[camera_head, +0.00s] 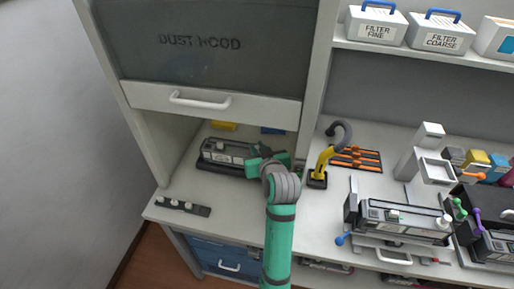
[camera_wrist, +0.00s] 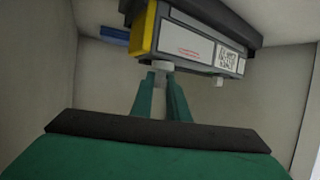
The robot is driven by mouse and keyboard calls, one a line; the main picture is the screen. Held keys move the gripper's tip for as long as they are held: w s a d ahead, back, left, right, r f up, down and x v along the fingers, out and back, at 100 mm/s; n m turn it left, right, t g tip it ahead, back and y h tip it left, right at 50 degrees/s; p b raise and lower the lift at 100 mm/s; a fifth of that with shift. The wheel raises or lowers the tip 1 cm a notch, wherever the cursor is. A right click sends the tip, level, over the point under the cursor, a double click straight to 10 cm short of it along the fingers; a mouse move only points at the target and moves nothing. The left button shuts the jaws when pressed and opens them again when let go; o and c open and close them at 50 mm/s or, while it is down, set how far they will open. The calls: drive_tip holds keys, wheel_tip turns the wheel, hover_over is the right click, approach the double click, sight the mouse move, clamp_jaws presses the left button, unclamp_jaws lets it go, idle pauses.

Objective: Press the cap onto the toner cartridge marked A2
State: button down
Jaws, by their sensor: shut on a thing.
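A dark grey toner cartridge (camera_head: 228,152) lies inside the open dust hood on the left. In the wrist view the cartridge (camera_wrist: 190,40) fills the upper middle, with a yellow end, a white label and a square code. I cannot read an A2 mark. My gripper (camera_head: 257,162) is at the cartridge's right end. In the wrist view its green fingers (camera_wrist: 163,77) are shut on a small white cap (camera_wrist: 163,67) against or very near the cartridge's side; I cannot tell whether it is seated. A second white knob (camera_wrist: 218,81) sits further right on the cartridge.
The raised hood door (camera_head: 200,98) hangs above my arm. A black strip with white caps (camera_head: 183,206) lies at the front left. A yellow-handled tool (camera_head: 322,163) stands right of my gripper. Another cartridge (camera_head: 400,220) rests on a stand to the right.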

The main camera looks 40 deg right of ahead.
drive_tip(key=shift+f, duration=0.2)
idle(0.3)
drive_tip(key=c, duration=1.6)
unclamp_jaws()
drive_tip(key=shift+c, duration=0.2)
